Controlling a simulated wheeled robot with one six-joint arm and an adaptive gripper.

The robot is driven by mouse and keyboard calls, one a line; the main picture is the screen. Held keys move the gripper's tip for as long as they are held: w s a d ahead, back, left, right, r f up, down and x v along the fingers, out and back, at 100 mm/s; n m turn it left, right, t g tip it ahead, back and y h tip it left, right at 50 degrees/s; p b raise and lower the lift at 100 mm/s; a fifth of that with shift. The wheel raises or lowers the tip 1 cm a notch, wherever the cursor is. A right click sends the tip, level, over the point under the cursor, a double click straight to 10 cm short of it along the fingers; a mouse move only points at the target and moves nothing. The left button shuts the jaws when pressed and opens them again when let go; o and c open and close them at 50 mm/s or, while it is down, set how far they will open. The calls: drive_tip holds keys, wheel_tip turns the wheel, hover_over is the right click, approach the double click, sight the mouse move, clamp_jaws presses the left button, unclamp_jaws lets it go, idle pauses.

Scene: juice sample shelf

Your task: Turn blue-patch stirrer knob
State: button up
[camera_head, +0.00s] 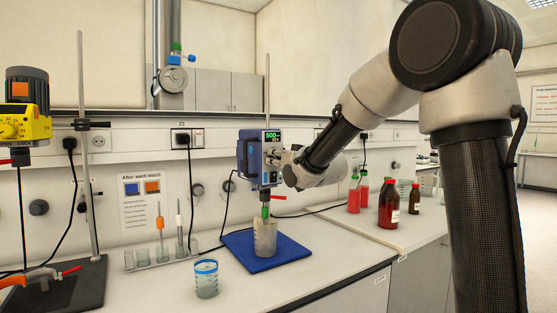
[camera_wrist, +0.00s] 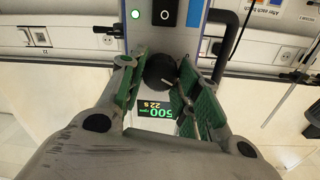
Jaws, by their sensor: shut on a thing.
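The blue stirrer (camera_head: 246,158) is upright on a stand above a blue mat (camera_head: 237,243). Its lit display reads 500 in the head view, and in the wrist view the display (camera_wrist: 155,112) shows upside down with 500 and 22 s. The black round knob (camera_wrist: 160,70) is between the green-padded fingers of my gripper (camera_wrist: 163,84), which is shut on it. In the head view my gripper (camera_head: 283,160) is against the stirrer's front and hides the knob. A green light (camera_wrist: 135,14) and a black rocker switch (camera_wrist: 165,13) are on the panel.
A beaker (camera_head: 265,240) stands on the mat under the stirrer. A blue-rimmed beaker (camera_head: 206,280) stands in front, left of the mat. A tube rack (camera_head: 160,260) and yellow stirrer (camera_head: 25,125) are left. Red bottles (camera_head: 388,205) are right.

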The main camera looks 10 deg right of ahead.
drive_tip(key=n, duration=1.1)
drive_tip(key=shift+a+f+n, duration=0.1)
drive_tip(key=shift+n, duration=0.2)
idle(0.5)
drive_tip(key=o, duration=1)
drive_tip(key=shift+o, duration=0.2)
drive_tip(key=shift+s, duration=0.1)
drive_tip(key=v, duration=1.2)
